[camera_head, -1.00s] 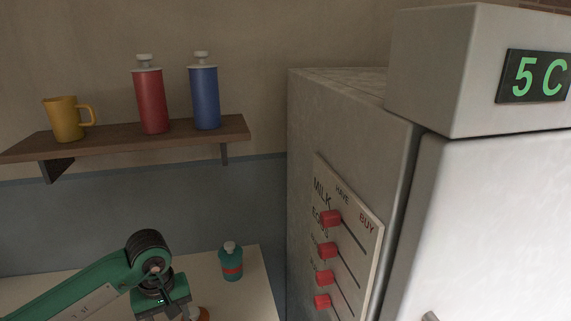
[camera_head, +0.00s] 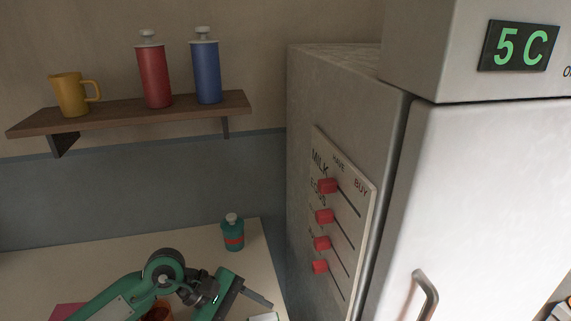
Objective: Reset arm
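My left arm, green and black, comes in from the lower left over the pale counter (camera_head: 110,250). Its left gripper (camera_head: 258,300) is at the bottom of the view, turned toward the right. One dark finger shows; the lower part of the gripper is cut off by the frame edge, so its opening cannot be told. No object shows in the visible part. My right gripper is not in view.
A teal bottle (camera_head: 233,236) stands behind the gripper. An orange object (camera_head: 158,313) is partly hidden by my arm; a pink one (camera_head: 68,311) is left. The fridge (camera_head: 480,180) stands right. The wall shelf (camera_head: 130,112) holds a mug and two bottles.

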